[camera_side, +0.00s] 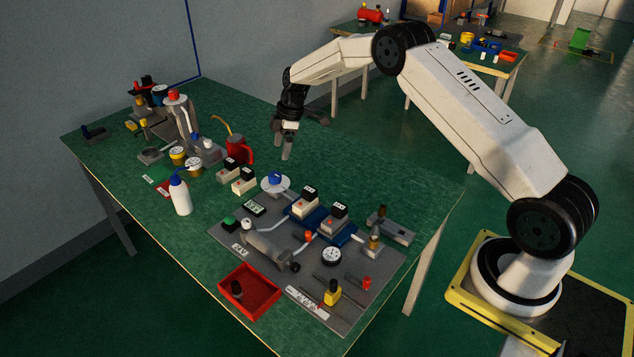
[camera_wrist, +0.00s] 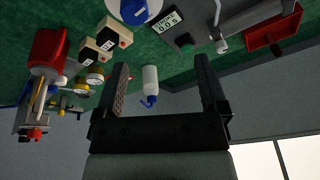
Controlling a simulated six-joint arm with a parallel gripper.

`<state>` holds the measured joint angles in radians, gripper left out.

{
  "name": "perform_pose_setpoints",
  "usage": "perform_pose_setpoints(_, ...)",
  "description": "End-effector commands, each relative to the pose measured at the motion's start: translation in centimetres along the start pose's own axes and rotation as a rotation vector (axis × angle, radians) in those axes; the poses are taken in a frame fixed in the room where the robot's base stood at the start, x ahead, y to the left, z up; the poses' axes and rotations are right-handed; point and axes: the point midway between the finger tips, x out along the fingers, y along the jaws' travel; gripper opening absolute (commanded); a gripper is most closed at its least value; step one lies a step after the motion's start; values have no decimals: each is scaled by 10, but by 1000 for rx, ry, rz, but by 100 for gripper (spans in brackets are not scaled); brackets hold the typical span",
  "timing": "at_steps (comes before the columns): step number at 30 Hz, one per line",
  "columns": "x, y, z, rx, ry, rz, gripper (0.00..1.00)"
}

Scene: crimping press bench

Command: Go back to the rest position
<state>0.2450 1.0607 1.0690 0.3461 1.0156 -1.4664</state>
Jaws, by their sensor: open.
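My gripper (camera_side: 286,150) hangs above the green bench (camera_side: 385,170), in the upper middle of the side view, with its fingers pointing down. In the wrist view my gripper (camera_wrist: 164,80) shows two dark fingers spread wide apart with nothing between them touching either one. A white wash bottle with a blue cap (camera_wrist: 150,86) appears in the gap but stands well beyond the fingers. The same bottle (camera_side: 181,196) stands upright on the left part of the bench in the side view.
A grey plate (camera_side: 222,232) carries the press parts and a dial gauge (camera_side: 331,256). A red tray (camera_side: 249,290) sits at the front edge. A red jug (camera_side: 239,150) and two black-topped boxes (camera_side: 243,181) stand near my gripper. The back right bench area is clear.

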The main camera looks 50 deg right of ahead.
Motion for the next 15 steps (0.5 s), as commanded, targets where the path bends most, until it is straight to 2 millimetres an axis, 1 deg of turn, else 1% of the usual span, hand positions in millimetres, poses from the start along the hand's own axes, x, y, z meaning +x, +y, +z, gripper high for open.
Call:
perform_pose_setpoints(1,-6,-8,-4,33,-11,8,92)
perform_pose_setpoints(6,-20,-35,-9,160,-45,38,92)
perform_pose_setpoints(11,-33,-63,-10,275,-70,72,92)
perform_pose_setpoints(15,-42,-90,-10,372,-86,103,92)
